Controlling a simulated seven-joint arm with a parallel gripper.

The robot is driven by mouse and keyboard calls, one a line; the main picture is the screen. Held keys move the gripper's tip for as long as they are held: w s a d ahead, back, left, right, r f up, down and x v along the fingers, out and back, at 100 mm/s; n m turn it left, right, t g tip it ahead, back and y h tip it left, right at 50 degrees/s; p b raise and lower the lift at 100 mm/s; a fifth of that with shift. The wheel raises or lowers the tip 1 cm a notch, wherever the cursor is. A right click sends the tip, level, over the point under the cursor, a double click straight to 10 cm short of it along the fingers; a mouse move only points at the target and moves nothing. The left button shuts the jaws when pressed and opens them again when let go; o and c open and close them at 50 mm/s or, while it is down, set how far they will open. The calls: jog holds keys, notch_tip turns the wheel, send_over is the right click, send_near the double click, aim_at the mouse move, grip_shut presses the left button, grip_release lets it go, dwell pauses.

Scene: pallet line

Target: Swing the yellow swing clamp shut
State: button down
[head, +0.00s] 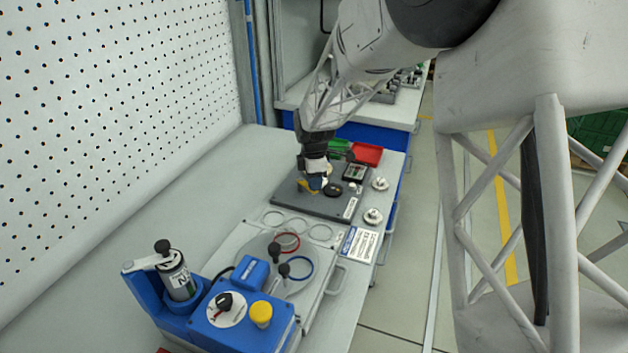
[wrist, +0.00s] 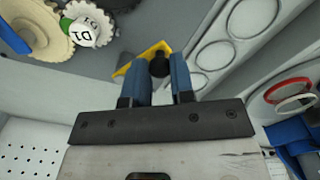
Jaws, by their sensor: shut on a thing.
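The yellow swing clamp (head: 305,187) is on the dark grey plate (head: 330,207) at the middle of the head view, mostly hidden by my gripper (head: 315,184). In the wrist view the yellow clamp (wrist: 151,50) shows as an angled arm with a black knob (wrist: 159,66). My gripper's two blue fingers (wrist: 160,78) stand on either side of this knob and are shut on it. I cannot tell from these views how far the clamp is swung.
A grey panel with round recesses (head: 248,233) lies in front of the plate. Nearer is a blue unit (head: 225,334) with a yellow button (head: 261,314). A red tray (head: 367,154) and green tray (head: 338,146) stand beyond. A pegboard wall (head: 110,110) bounds the left.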

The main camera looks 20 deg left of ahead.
jog(key=w+n, duration=0.1)
jog(key=n, duration=0.1)
jog(key=w+d+n, duration=0.1)
jog(key=n, duration=0.1)
jog(key=shift+w, duration=0.25)
jog(key=w+n, duration=0.1)
jog(key=n, duration=0.1)
jog(key=w+n, duration=0.1)
jog(key=n, duration=0.1)
jog(key=shift+a, duration=0.1)
jog(key=w+n, duration=0.2)
jog(key=n, duration=0.1)
jog(key=shift+a+n, duration=0.3)
jog(key=shift+a, duration=0.1)
jog(key=shift+w+a+n, duration=0.4)
jog(key=shift+w+n, duration=0.05)
jog(key=shift+n, duration=0.65)
jog(key=shift+w+a+n, duration=0.35)
jog(key=shift+w+n, duration=0.1)
jog(key=shift+n, duration=0.65)
jog(key=c, duration=1)
grip_release()
